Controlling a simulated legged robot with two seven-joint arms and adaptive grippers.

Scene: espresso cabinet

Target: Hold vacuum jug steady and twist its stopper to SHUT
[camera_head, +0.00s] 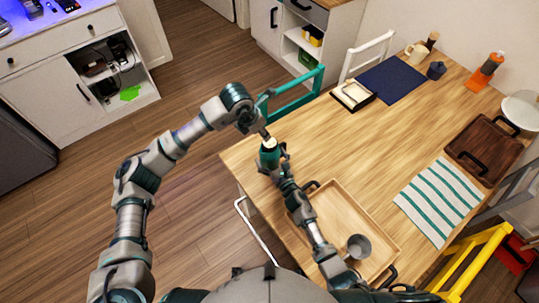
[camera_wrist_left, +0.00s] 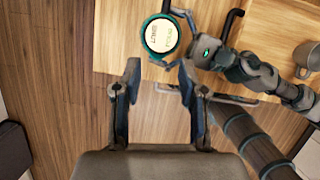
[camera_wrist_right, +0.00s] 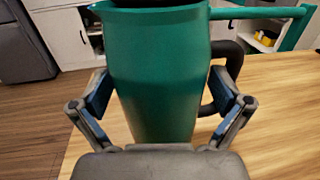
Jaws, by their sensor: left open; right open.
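The vacuum jug (camera_head: 268,159) is dark green and stands upright near the table's left corner. Its round cream stopper (camera_wrist_left: 161,36) sits in a green rim and carries lettering that appears upside down in the left wrist view. My left gripper (camera_wrist_left: 160,74) is open and empty, above the jug, with the stopper beyond its fingertips. My right gripper (camera_wrist_right: 160,92) is open at the side of the jug. Its fingers flank the green body (camera_wrist_right: 158,60) in the right wrist view; contact is unclear. The jug's black handle (camera_wrist_right: 226,58) is on the right there, partly hidden by a finger.
A wooden tray (camera_head: 345,205) with a grey metal cup (camera_head: 359,246) lies on the table (camera_head: 330,140) beside my right arm. A striped cloth (camera_head: 438,200), dark board (camera_head: 484,150) and blue mat (camera_head: 391,79) lie farther away. A green chair (camera_head: 295,92) stands behind the jug.

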